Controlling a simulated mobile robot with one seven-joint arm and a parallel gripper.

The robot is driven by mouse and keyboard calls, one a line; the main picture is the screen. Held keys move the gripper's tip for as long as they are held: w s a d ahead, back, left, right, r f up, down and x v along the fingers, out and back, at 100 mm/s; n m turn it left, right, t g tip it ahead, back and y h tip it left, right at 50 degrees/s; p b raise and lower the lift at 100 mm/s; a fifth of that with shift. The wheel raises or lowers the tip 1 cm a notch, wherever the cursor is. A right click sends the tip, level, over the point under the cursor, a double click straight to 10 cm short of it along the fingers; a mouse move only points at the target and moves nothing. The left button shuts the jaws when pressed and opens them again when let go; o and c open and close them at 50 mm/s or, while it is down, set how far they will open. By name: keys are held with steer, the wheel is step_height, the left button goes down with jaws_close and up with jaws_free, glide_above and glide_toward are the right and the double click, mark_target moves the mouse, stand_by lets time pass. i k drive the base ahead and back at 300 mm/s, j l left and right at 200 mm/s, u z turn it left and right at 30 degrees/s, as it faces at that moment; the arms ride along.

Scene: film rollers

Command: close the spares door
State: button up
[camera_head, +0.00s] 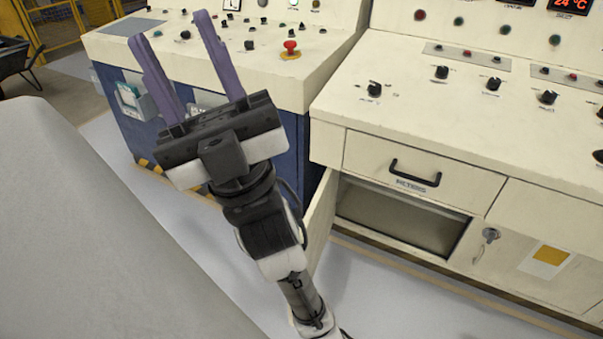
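A cream cabinet door (320,222) stands open under the right-hand console, swung out at the left side of a low compartment (400,220). I take it for the spares door, but no such label shows on it. My arm hides part of the door. My gripper (170,27) has two purple fingers spread apart with nothing between them. It is up and to the left of the door, in front of the left-hand console, and does not appear to touch the door.
A shut drawer (415,175) with a black handle is above the compartment. A shut door (540,262) with a yellow label is to its right, with a silver lock or knob (490,236) near its left edge. A large grey surface (90,230) fills the lower left. Pale floor (385,300) is clear before the cabinet.

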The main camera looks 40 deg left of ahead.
mark_target(319, 219)
steer(key=j, duration=1.1)
steer(key=k+j, duration=0.1)
steer(key=j, duration=0.95)
steer(key=k+j, duration=0.45)
steer(key=k, duration=0.2)
steer(key=i+l+u, duration=0.1)
steer(key=l+u, duration=0.35)
steer(key=l, duration=0.9)
